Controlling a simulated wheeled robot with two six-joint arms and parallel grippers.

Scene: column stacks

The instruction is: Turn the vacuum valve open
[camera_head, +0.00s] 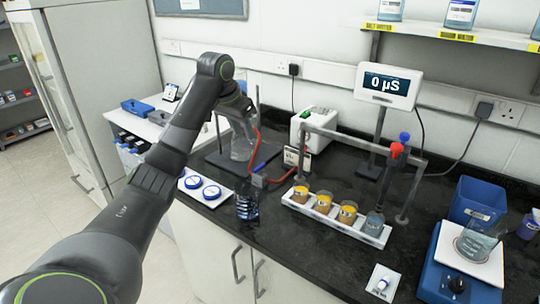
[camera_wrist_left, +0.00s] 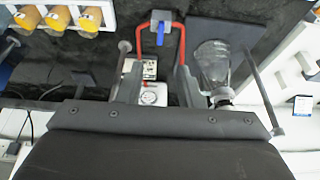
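The vacuum valve (camera_head: 258,181) is a small blue-grey block with red tubing, at the front of the black bench in the head view. In the left wrist view the valve (camera_wrist_left: 161,20) is at top centre, its blue lever (camera_wrist_left: 160,35) pointing down the picture between two red tube runs. My left gripper (camera_wrist_left: 155,78) is open and empty, its grey fingers apart, short of the valve in that view. In the head view my left arm reaches over the bench and its wrist partly hides the gripper. My right gripper is not in view.
A glass flask (camera_wrist_left: 211,65) stands close beside the fingers, near a metal rod. A white pump box (camera_head: 314,128) is behind. A white tray (camera_head: 205,187) holds blue-rimmed dishes.

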